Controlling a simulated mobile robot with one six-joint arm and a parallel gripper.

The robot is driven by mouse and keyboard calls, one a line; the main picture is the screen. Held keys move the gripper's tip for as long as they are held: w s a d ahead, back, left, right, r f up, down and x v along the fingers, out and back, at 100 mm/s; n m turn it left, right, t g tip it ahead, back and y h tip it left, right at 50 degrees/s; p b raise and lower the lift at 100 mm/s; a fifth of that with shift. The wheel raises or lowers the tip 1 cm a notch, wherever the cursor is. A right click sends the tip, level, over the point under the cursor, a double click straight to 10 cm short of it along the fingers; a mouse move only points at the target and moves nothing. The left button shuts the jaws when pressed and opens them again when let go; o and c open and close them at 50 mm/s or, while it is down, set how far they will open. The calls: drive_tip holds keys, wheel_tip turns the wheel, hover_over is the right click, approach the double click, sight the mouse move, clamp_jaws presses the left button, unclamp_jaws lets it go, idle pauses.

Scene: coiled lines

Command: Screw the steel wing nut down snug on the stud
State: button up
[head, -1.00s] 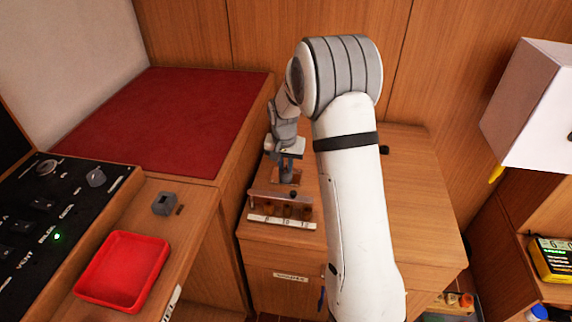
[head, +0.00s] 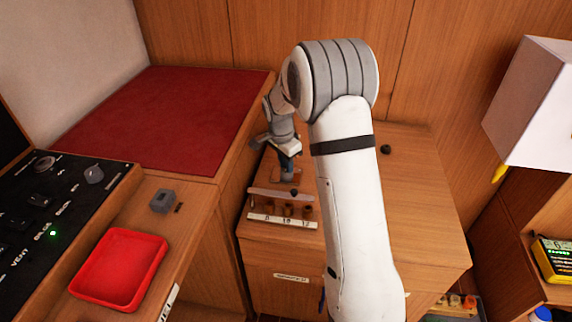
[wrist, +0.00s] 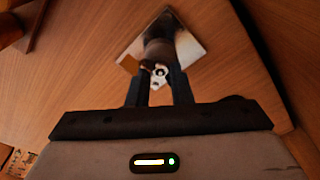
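The steel wing nut (wrist: 159,76) shows in the wrist view, at the end of a round post on a square metal plate (wrist: 186,46). My gripper (wrist: 158,72) has one dark finger on each side of the nut. The gap between the fingers is narrow, and I cannot tell whether they touch the nut. In the head view my gripper (head: 287,157) is low over the plate (head: 292,174) on the wooden cabinet. The nut and stud are too small or covered to make out there.
A rack with several holes and a numbered label strip (head: 282,219) stands in front of the plate. A red tray (head: 119,269) and a grey block (head: 162,200) lie on the left counter beside a black control panel (head: 50,222). The cabinet top (head: 418,210) is mostly clear on the right.

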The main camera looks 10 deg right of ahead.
drive_tip(key=o, duration=0.8)
drive_tip(key=shift+o, duration=0.2)
drive_tip(key=shift+r, duration=0.1)
wheel_tip(320, 180, up, 5)
drive_tip(key=p, duration=0.3)
drive_tip(key=shift+a, duration=0.1)
wheel_tip(320, 180, up, 8)
drive_tip(key=s+r+n+p, duration=0.55)
drive_tip(key=s+r, duration=0.55)
drive_tip(key=s, duration=0.5)
drive_tip(key=s+r+n+t+y+p, duration=0.1)
drive_tip(key=s+n, duration=0.6)
drive_tip(key=s, duration=0.9)
drive_tip(key=shift+s+r+t+p, duration=0.3)
drive_tip(key=shift+r+t+p, duration=0.3)
drive_tip(key=shift+p, duration=0.55)
